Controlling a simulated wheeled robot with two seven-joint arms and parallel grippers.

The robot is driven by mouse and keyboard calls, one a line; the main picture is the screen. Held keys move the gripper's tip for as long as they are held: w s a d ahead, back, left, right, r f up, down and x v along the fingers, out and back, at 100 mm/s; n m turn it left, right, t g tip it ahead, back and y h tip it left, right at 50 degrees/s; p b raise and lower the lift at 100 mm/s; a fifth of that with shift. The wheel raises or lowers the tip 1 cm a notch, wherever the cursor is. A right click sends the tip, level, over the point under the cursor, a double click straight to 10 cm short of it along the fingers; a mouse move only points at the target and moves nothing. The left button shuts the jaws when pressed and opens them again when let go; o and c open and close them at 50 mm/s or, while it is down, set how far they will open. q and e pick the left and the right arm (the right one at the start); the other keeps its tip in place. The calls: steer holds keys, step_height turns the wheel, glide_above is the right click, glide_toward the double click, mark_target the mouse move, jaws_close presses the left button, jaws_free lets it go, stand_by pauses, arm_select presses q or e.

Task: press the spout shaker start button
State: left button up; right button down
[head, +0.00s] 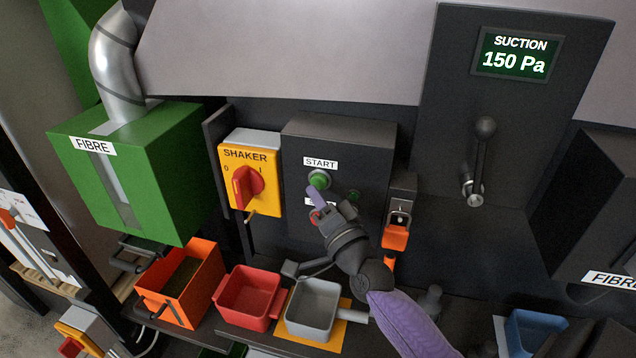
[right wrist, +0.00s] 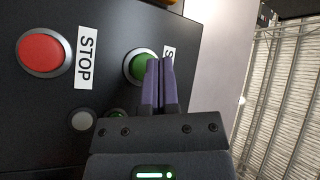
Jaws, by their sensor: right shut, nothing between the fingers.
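The green start button (head: 319,179) sits under the START label on a dark control box (head: 345,140). In the right wrist view the green button (right wrist: 137,65) is partly covered by my right gripper's fingers. My right gripper (head: 312,192) is shut and empty, its purple fingertips at or just in front of the lower edge of the green button; I cannot tell whether they touch. The red stop button (right wrist: 44,52) shows clearly in the right wrist view and is mostly hidden by the gripper in the head view. My left gripper is not in view.
A yellow SHAKER switch (head: 249,186) with a red knob is left of the box. An orange padlock (head: 395,237) hangs to the right. Below stand an orange bin (head: 207,259), a red tray (head: 246,321) and a grey tray (head: 309,334). A lever (head: 480,150) is at the right.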

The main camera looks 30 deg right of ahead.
steer(key=shift+d, duration=0.1)
steer(key=shift+w+d, duration=0.25)
steer(key=shift+w+d+b, duration=0.3)
steer(key=shift+d+b, duration=0.05)
steer(key=shift+b, duration=0.1)
stand_by(0.7)
stand_by(0.3)
steer(key=shift+s+a+p, duration=0.55)
steer(key=shift+a, duration=0.1)
steer(key=s+a+p, duration=0.2)
steer(key=s+a, duration=0.1)
steer(key=a, duration=0.1)
steer(key=shift+s, duration=0.15)
